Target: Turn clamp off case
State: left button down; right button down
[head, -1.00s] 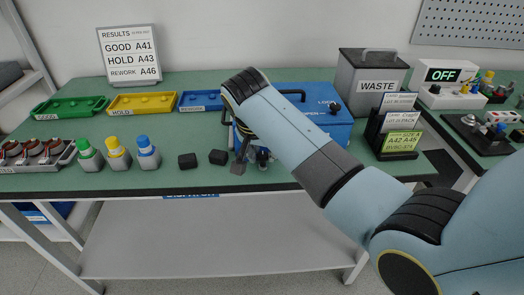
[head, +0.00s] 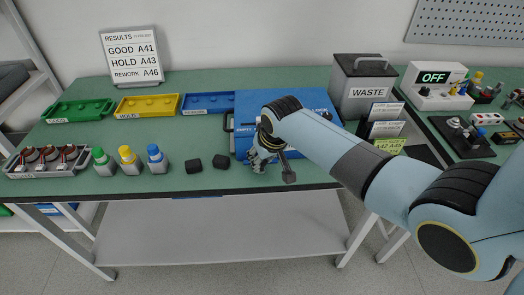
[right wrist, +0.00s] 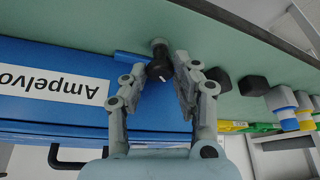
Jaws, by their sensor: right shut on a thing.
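The blue case (head: 249,103) lies on the green bench, partly hidden behind my right arm. Its printed label shows upside down in the right wrist view (right wrist: 55,80). A black clamp knob (right wrist: 160,71) with a white mark sits by the case's edge, between my right fingertips (right wrist: 163,65). The right gripper is shut on this knob. Another black knob (head: 327,115) shows on the case top, next to printed lock words. My left gripper is not in view.
Several capped bottles (head: 130,163) and a grey rack (head: 45,163) stand farther left. Green, yellow and blue trays lie behind. A waste bin (head: 363,92) and card holder (head: 385,125) stand right.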

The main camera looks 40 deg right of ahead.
jog(key=shift+d+r+n+y+p, duration=0.1)
jog(key=shift+n+y+p, duration=0.25)
jog(key=shift+n, duration=0.55)
jog(key=shift+n+y, duration=0.35)
jog(key=shift+n, duration=0.55)
jog(key=shift+w+d+n+y, duration=0.1)
jog(key=shift+n+y, duration=0.4)
jog(key=shift+n, duration=0.7)
jog(key=shift+n+g+y+b, duration=0.35)
jog(key=shift+n+b, duration=0.2)
jog(key=shift+n, duration=0.75)
jog(key=c, duration=1)
grip_release()
